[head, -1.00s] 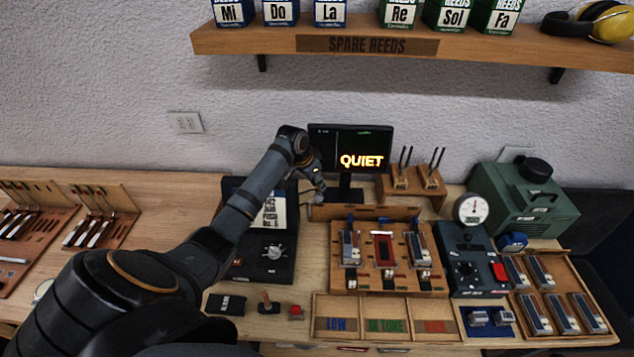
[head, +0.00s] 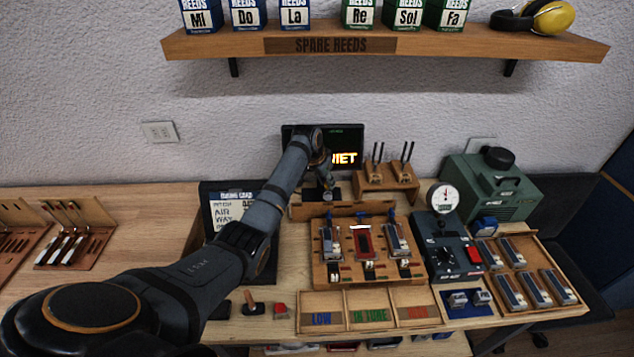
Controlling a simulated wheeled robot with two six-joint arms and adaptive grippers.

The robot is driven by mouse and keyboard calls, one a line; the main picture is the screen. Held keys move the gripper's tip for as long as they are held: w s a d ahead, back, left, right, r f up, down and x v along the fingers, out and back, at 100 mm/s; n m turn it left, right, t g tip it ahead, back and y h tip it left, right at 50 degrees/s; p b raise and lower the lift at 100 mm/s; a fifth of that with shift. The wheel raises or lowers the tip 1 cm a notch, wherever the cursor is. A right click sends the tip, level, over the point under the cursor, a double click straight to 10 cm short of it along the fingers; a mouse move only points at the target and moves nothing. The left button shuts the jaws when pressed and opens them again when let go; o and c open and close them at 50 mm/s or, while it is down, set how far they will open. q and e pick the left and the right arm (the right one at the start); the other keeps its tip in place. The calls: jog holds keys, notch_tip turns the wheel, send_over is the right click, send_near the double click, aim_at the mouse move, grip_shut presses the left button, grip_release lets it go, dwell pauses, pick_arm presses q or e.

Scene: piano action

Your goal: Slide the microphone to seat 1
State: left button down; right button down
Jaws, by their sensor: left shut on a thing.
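The reed bench (head: 345,272) is a wooden block with three seats side by side, each with a blue-topped lever behind it. The left seat (head: 328,240) and the right seat (head: 396,240) hold grey metal pieces, and the middle one (head: 364,240) has a red piece. My left gripper (head: 327,190) is shut at the wooden rail (head: 375,209) behind the bench, roughly in line with the left seat. It appears to be shut on the microphone, which its fingers mostly hide. My right gripper is not in view.
A monitor (head: 350,145) stands behind my gripper, partly covered by it. A wooden holder with dark prongs (head: 387,180) stands to its right. A dark box with a dial gauge (head: 445,250) is right of the bench. Sorting trays (head: 345,298) lie in front.

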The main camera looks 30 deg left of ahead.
pick_arm(q)
jog(key=c, duration=1.5)
grip_release()
jog(key=shift+w, duration=0.1)
jog(key=shift+c, duration=0.2)
jog(key=o, duration=0.4)
jog(key=shift+c, duration=0.2)
jog(key=shift+r, duration=0.3)
jog(key=v, duration=1.1)
jog(key=shift+s, duration=0.3)
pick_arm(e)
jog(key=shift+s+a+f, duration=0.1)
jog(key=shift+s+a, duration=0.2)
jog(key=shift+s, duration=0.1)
pick_arm(q)
jog(key=shift+a+r, duration=0.1)
